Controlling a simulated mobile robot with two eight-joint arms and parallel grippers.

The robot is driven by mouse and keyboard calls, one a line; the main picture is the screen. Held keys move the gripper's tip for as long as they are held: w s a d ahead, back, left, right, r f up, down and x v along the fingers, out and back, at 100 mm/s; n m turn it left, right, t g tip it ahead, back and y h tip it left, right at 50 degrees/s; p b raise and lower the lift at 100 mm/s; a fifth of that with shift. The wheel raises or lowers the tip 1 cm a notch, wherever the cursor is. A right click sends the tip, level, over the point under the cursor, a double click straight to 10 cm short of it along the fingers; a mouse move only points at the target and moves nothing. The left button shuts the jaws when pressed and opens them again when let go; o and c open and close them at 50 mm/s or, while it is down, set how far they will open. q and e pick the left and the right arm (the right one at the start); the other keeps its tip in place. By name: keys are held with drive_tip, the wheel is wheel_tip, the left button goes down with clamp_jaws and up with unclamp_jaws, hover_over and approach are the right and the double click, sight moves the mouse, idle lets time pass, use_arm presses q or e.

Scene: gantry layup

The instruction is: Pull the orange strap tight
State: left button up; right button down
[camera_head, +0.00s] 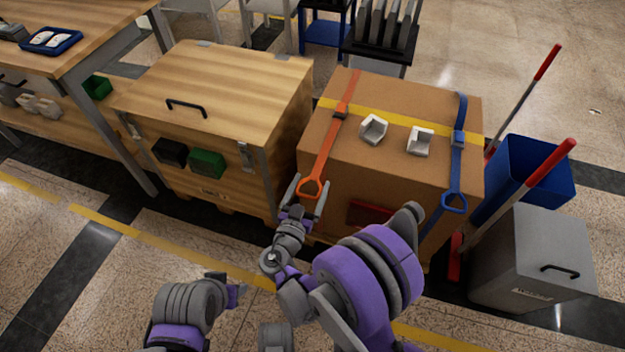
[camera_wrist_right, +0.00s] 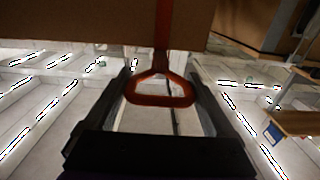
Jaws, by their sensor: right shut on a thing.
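My right gripper (camera_head: 308,191) is shut on this handle, one finger on each side. In the right wrist view the orange handle (camera_wrist_right: 160,99) sits between the two dark fingers of the gripper (camera_wrist_right: 161,85), with the strap leading up to the box. My left arm shows at the bottom, but its gripper does not show.
A blue strap (camera_head: 460,112) with its own handle crosses the box's right side. Two white corner pieces (camera_head: 373,130) (camera_head: 420,141) lie on top. A wooden crate (camera_head: 215,85) stands close on the left. A blue bin (camera_head: 525,178) and a grey bin (camera_head: 535,260) stand at right.

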unclamp_jaws()
drive_tip(key=shift+s, duration=0.1)
drive_tip(key=shift+s+a, duration=0.1)
drive_tip(key=p+v, duration=0.1)
drive_tip(key=v, duration=0.9)
drive_tip(key=shift+s, duration=0.3)
drive_tip(key=shift+a, duration=0.1)
